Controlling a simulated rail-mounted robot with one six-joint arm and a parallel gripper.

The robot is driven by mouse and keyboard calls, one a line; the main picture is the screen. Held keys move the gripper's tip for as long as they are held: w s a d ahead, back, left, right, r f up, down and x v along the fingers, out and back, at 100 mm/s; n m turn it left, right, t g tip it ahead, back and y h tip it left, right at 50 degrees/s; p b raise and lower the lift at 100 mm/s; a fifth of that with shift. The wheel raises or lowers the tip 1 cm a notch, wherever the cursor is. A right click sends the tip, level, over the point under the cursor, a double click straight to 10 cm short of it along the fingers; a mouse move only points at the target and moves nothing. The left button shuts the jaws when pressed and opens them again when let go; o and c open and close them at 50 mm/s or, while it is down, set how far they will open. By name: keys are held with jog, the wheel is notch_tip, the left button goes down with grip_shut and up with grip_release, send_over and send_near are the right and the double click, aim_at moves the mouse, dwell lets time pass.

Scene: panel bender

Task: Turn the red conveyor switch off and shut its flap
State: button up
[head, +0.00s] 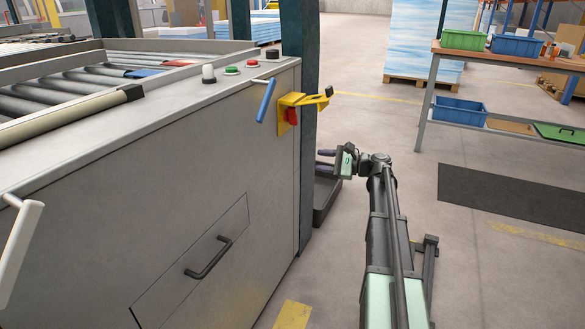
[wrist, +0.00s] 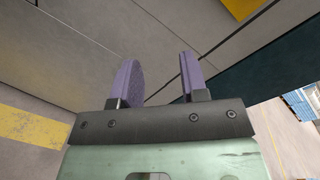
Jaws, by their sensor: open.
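The red conveyor switch (head: 292,116) sits in a yellow housing (head: 284,108) near the top of the grey machine's right corner. Its yellow flap (head: 312,99) stands open, sticking out to the right above the switch. Which way the switch is turned is too small to tell. My gripper (head: 324,161) is below and to the right of the switch in the head view, beside the dark green post, apart from the switch. In the wrist view its two purple fingers (wrist: 156,77) are apart with nothing between them. A yellow part (wrist: 243,7) shows at the top right there; the switch does not.
A blue-handled lever (head: 266,101) hangs left of the housing. A dark bin (head: 326,200) stands on the floor by the post (head: 306,150). A workbench (head: 428,100) with blue and green bins stands at the right. Floor between is clear.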

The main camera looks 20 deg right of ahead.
aim_at(292, 116)
jog(key=w+d+r+m+t+y+p, duration=0.3)
jog(key=r+m+t, duration=0.15)
jog(key=r, duration=0.25)
jog(key=w+a+r+m+p, duration=0.2)
jog(key=w+a+r+p, duration=0.1)
jog(key=w+a, duration=0.3)
jog(key=shift+w+a+r+g+p, duration=0.35)
jog(key=shift+a+r, duration=0.15)
jog(key=shift+a, duration=0.15)
grip_shut()
